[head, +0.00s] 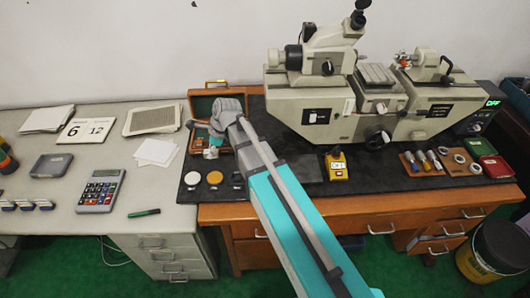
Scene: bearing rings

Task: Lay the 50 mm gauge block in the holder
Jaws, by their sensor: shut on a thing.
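My gripper (207,134) is at the end of my arm, over the front of an open wooden case (195,103) with a green inside, at the left of the black mat. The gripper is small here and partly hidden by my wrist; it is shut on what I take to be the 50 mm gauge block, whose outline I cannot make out. A small silvery piece (210,153) shows just below the gripper; I cannot tell whether it is the holder. Several small blocks seem to lie in the case, too small to tell apart.
A large beige measuring machine (310,108) stands behind and right of my arm. A yellow device (337,165) and a brown board (440,162) with gauges and rings lie to the right. White cards (155,152) lie left.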

